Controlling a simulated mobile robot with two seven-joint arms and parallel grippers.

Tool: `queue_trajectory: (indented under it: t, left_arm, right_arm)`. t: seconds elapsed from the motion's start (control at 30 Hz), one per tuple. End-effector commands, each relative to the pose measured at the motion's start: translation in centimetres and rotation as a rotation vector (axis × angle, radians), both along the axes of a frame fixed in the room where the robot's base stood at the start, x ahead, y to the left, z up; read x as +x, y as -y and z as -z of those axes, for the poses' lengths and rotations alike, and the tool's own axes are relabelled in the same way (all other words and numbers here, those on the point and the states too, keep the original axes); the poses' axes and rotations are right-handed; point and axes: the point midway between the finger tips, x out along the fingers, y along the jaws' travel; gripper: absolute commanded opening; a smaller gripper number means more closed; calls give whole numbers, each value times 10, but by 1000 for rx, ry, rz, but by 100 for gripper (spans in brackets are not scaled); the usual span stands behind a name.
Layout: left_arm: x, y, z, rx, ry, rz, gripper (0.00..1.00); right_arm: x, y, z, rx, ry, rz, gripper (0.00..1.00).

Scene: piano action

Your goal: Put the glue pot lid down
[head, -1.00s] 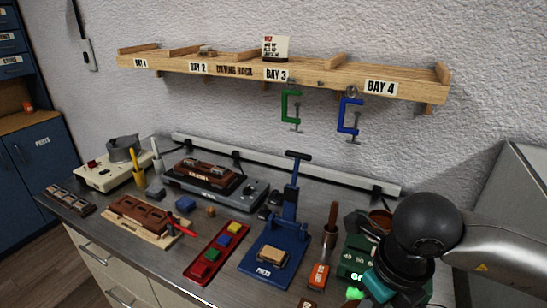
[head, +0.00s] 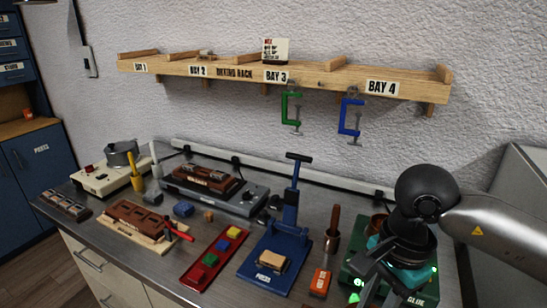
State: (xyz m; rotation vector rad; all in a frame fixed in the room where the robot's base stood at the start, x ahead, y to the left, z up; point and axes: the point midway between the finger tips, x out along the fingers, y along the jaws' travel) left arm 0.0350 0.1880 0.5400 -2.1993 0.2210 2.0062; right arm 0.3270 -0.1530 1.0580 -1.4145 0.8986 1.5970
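My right gripper (head: 368,283) reaches down from the right over the green glue station (head: 348,254), which carries a GLUE label. Its dark fingers are low at the station's front, and their opening cannot be made out. A copper-brown pot (head: 378,223) shows partly behind my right wrist. I cannot make out the glue pot lid; my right wrist and gripper cover much of the station. My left gripper is not in view.
Left of the station are a brush (head: 332,230), an orange block (head: 319,283) and a blue press (head: 268,277). A red tray (head: 203,270) holds coloured blocks. The drying rack (head: 330,84) with hanging clamps is on the wall. The bench is crowded.

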Motion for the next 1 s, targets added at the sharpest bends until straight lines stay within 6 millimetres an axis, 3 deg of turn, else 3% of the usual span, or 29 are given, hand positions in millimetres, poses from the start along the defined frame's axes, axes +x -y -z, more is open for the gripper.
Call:
queue_trajectory:
  t: [0.6, 0.8, 1.0]
  left_arm:
    - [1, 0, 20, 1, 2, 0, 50]
    - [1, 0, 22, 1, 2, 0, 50]
    - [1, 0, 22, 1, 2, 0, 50]
  right_arm:
    - [5, -1, 0, -1, 0, -970, 0]
    - [5, -1, -1, -1, 1, -1110, 0]
    - [5, 0, -1, -2, 0, -1135, 0]
